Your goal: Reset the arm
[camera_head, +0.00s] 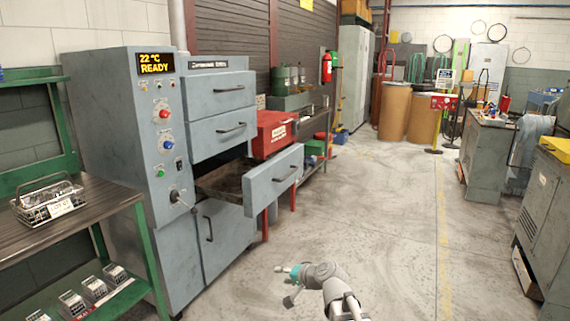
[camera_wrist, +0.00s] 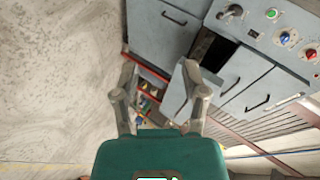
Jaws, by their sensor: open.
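My gripper (camera_head: 283,284) is at the lower middle of the head view, low over the bare floor in front of the grey cabinet. In the wrist view my gripper (camera_wrist: 160,80) shows its two fingers spread apart with nothing held between them. My arm comes up from the bottom edge of the head view. The gripper is apart from the cabinet and its pulled-out drawer (camera_head: 272,178).
The grey oven cabinet (camera_head: 115,150) reads "22 °C READY". A wire basket (camera_head: 47,203) stands on the left bench, with several small bins below. Grey cabinets (camera_head: 551,225) line the right. The middle floor is free.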

